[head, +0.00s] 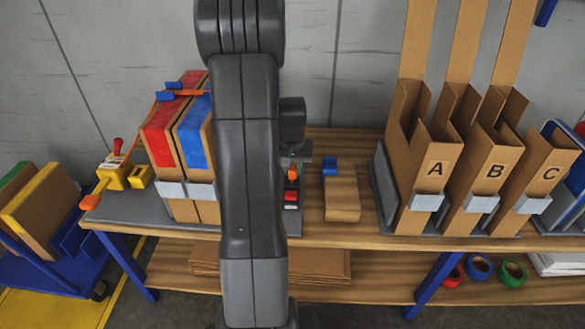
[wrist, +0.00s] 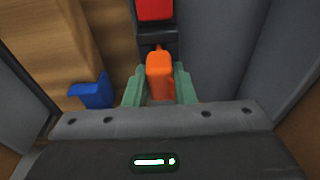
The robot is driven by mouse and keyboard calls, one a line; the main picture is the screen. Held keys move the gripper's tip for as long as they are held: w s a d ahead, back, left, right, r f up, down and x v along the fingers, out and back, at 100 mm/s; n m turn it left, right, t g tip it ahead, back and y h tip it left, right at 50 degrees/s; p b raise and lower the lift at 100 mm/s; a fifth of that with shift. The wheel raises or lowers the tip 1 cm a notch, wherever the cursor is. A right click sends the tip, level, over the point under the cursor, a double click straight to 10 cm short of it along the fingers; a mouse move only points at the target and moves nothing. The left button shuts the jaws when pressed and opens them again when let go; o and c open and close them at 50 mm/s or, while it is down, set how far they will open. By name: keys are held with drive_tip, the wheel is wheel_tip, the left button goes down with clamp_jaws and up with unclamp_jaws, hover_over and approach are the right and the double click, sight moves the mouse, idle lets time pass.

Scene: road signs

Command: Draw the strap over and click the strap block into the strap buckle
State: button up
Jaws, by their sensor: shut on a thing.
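The orange strap (head: 195,92) runs across the tops of two upright cartons (head: 190,140) and passes behind my arm. In the wrist view the orange strap block (wrist: 160,75) is between the green fingertips of my gripper (wrist: 159,88), which is shut on it. The strap block also shows beside my arm in the head view (head: 292,174). The strap buckle, dark with a red part (wrist: 155,10), is straight ahead of the block; it also shows just below the block in the head view (head: 291,196). The block's narrow tip points at the buckle. I cannot tell whether the tip is inside.
A wooden block with a blue end (head: 341,195) lies right of the buckle. A yellow device with a red knob (head: 114,170) stands at the bench's left. Cardboard holders marked A, B and C (head: 490,165) stand to the right. My arm hides the middle.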

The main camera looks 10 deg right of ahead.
drive_tip(key=shift+f+b, duration=0.4)
drive_tip(key=shift+f, duration=0.2)
idle(0.3)
drive_tip(key=o, duration=0.9)
drive_tip(key=shift+r, duration=0.15)
drive_tip(key=r+p, duration=0.1)
drive_tip(key=r, duration=0.3)
drive_tip(key=s+r+p, duration=0.1)
drive_tip(key=r, duration=0.4)
drive_tip(key=s+r, duration=0.1)
drive_tip(key=r, duration=0.3)
drive_tip(key=shift+a+r+p, duration=0.25)
drive_tip(key=shift+p, duration=0.15)
drive_tip(key=shift+f, duration=0.15)
drive_tip(key=f+b, duration=0.1)
drive_tip(key=f, duration=0.3)
drive_tip(key=w+f, duration=0.1)
drive_tip(key=f, duration=0.4)
drive_tip(key=w+f+b, duration=0.1)
drive_tip(key=f, duration=0.3)
drive_tip(key=shift+d+f+b, duration=0.25)
drive_tip(key=shift+d+b, duration=0.05)
drive_tip(key=shift+r, duration=0.35)
